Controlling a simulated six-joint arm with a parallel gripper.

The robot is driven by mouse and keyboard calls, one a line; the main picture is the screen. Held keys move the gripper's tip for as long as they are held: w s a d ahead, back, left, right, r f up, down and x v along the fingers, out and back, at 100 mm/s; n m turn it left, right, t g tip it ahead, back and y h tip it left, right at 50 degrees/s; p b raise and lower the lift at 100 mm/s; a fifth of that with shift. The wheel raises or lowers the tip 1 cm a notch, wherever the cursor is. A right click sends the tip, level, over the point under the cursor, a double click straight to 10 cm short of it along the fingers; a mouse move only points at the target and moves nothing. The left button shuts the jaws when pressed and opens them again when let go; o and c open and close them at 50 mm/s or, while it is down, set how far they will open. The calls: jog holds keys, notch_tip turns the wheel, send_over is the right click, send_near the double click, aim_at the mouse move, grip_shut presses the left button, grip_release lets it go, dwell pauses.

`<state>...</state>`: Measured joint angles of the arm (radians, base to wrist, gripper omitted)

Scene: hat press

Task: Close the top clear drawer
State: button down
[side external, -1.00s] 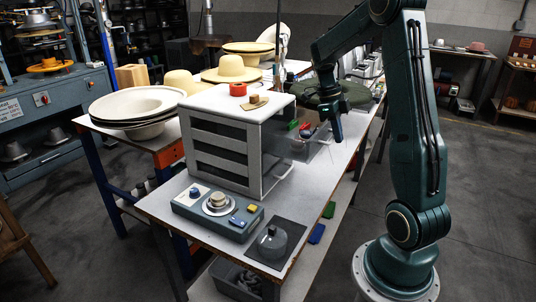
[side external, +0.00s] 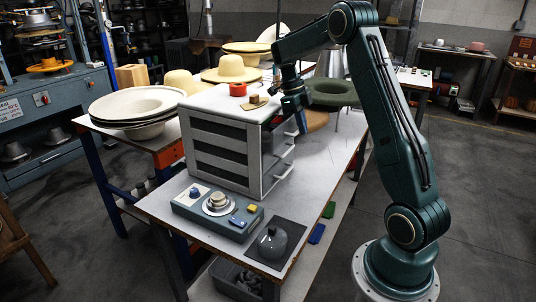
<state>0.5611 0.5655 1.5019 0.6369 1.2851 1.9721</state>
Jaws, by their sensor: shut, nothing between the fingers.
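The white drawer cabinet (side external: 219,149) with dark side panels stands on the table. Its drawer fronts face right, with several pale handles at that edge. The top clear drawer (side external: 290,131) now lies in, or nearly in, the cabinet. A small remaining gap cannot be ruled out, as the front is seen edge-on and partly covered. My gripper (side external: 301,128) is shut and empty, pointing down at the top drawer's front, by the cabinet's upper right edge. Whether it touches the drawer is unclear. The drawer's contents are hidden.
A grey control box (side external: 217,209) and a dark pad with a grey domed object (side external: 272,242) stand in front. A green hat (side external: 333,92) is behind my gripper.

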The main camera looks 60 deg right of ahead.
dwell(0.6)
jog(key=s, duration=1.5)
jog(key=w+a+r+n+h, duration=0.1)
jog(key=a+r+n, duration=0.1)
jog(key=r, duration=0.2)
jog(key=w+a+r+n+t, duration=0.1)
jog(key=w+r+n, duration=0.1)
jog(key=r+n, duration=0.1)
jog(key=w+a+r+n+h, duration=0.1)
jog(key=a+r+n, duration=0.1)
jog(key=r, duration=0.2)
jog(key=s+a+n+t, duration=0.3)
jog(key=a+n+t, duration=0.4)
jog(key=a+n, duration=1.4)
jog(key=shift+s+n+y, duration=0.15)
jog(key=shift+n+y, duration=0.25)
jog(key=shift+n, duration=1.3)
jog(key=shift+d+r, duration=0.1)
